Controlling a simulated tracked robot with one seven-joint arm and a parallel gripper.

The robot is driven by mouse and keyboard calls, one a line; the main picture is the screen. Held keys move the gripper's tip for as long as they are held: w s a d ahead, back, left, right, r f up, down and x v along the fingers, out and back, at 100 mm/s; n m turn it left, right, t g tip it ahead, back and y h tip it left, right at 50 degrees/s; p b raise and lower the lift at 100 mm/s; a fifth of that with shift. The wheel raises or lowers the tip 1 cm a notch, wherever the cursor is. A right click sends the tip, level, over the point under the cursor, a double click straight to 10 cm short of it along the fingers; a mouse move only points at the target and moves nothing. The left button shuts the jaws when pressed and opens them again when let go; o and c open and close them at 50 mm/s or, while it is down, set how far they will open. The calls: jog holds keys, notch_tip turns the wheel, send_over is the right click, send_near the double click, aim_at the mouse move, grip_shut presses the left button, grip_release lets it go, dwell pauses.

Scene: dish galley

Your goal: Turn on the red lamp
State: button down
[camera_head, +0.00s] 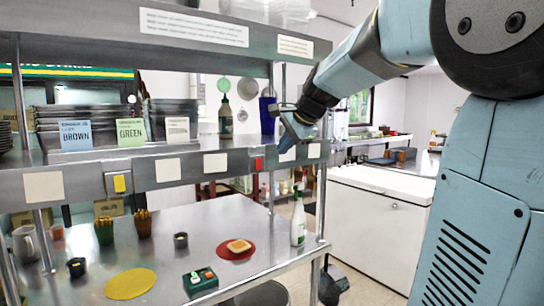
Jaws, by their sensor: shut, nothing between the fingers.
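A small red block (258,163), possibly the red lamp or its switch, sits on the front edge of the steel shelf. I cannot tell whether it is lit. My gripper (287,143) is shut and empty. It points down near the right end of that shelf edge, to the right of the red block and apart from it in the picture. A yellow switch-like block (119,184) is on the same edge further left. A green box (201,281) with small red and white parts lies on the lower counter; its details are too small to tell.
The steel counter (200,225) holds a yellow mat (130,284), a red plate (236,248) with bread, a white spray bottle (298,218) and several small cups. Labelled bins (75,134) stand on the shelf. A white chest (372,225) is at right.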

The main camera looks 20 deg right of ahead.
aim_at(259, 166)
jog(key=shift+w+a+r+x, duration=0.1)
jog(key=shift+w+r+x, duration=0.2)
jog(key=shift+x, duration=1.75)
jog(key=shift+w+a+r+x, duration=0.1)
jog(key=shift+w+r+x, duration=0.2)
jog(key=shift+x, duration=1.8)
jog(key=shift+w+a+r+x, duration=0.1)
jog(key=shift+w+r+x, duration=0.2)
jog(key=shift+x, duration=1.75)
jog(key=shift+w+f, duration=0.1)
jog(key=shift+w, duration=0.1)
jog(key=shift+a+r, duration=0.1)
jog(key=shift+r, duration=0.8)
